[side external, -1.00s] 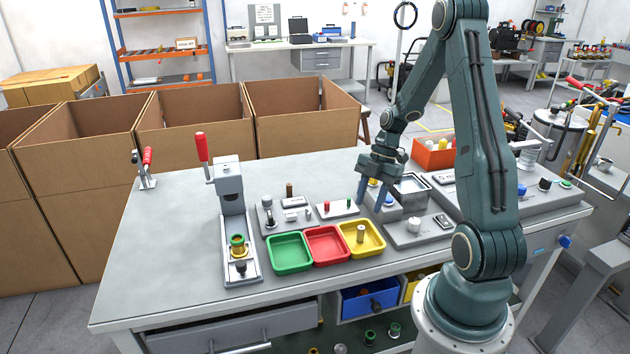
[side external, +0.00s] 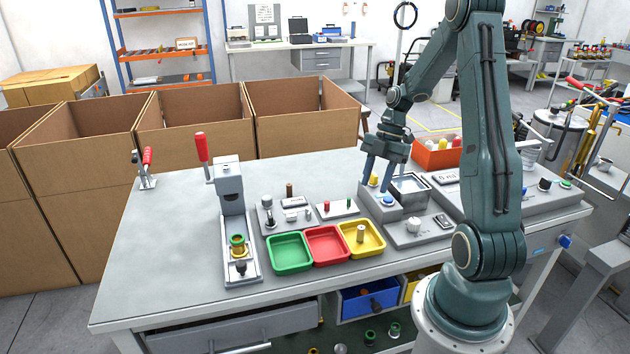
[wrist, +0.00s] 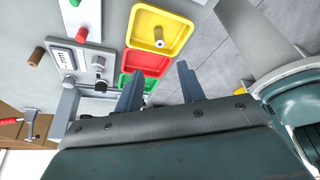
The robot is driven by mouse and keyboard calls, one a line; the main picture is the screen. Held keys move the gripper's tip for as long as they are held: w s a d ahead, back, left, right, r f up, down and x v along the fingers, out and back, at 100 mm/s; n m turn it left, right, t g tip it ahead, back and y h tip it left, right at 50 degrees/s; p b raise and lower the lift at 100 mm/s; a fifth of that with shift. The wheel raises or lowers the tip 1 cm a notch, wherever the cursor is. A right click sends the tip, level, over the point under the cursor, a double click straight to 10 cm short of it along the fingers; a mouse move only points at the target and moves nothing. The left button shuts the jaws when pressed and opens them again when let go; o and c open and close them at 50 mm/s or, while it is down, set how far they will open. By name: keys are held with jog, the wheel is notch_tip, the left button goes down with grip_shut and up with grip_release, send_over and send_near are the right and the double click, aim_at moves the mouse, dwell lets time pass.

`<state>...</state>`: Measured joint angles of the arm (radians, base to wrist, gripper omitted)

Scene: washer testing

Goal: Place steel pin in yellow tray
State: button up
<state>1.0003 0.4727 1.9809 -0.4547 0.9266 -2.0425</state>
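The steel pin (side external: 361,233) stands upright inside the yellow tray (side external: 378,250). It is a small tan-grey cylinder. In the wrist view the pin (wrist: 159,42) also shows within the yellow tray (wrist: 184,37), with the tray's walls around it. My gripper (side external: 380,182) is above the grey station behind and right of the tray, apart from the pin. Its two fingers (wrist: 159,84) are spread with nothing between them in the wrist view.
A red tray (side external: 327,258) and a green tray (side external: 289,266) sit left of the yellow one. A press with a red handle (side external: 202,147) stands further left. The grey station under my gripper has a blue button (side external: 388,201).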

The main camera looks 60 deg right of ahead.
jog(key=w+a+r+m+t+h, duration=0.1)
jog(key=a+r+m+h, duration=0.2)
jog(key=a+r+m, duration=0.75)
jog(key=s+a+r+m+t, duration=0.2)
jog(key=s+a+r, duration=0.1)
jog(key=a, duration=0.4)
jog(key=s+a+r+m+t+h, duration=0.1)
jog(key=s+a+r+m, duration=0.2)
jog(key=s+a, duration=0.3)
jog(key=shift+a+r+t, duration=0.4)
jog(key=shift+a+r, duration=0.1)
jog(key=shift+a, duration=0.55)
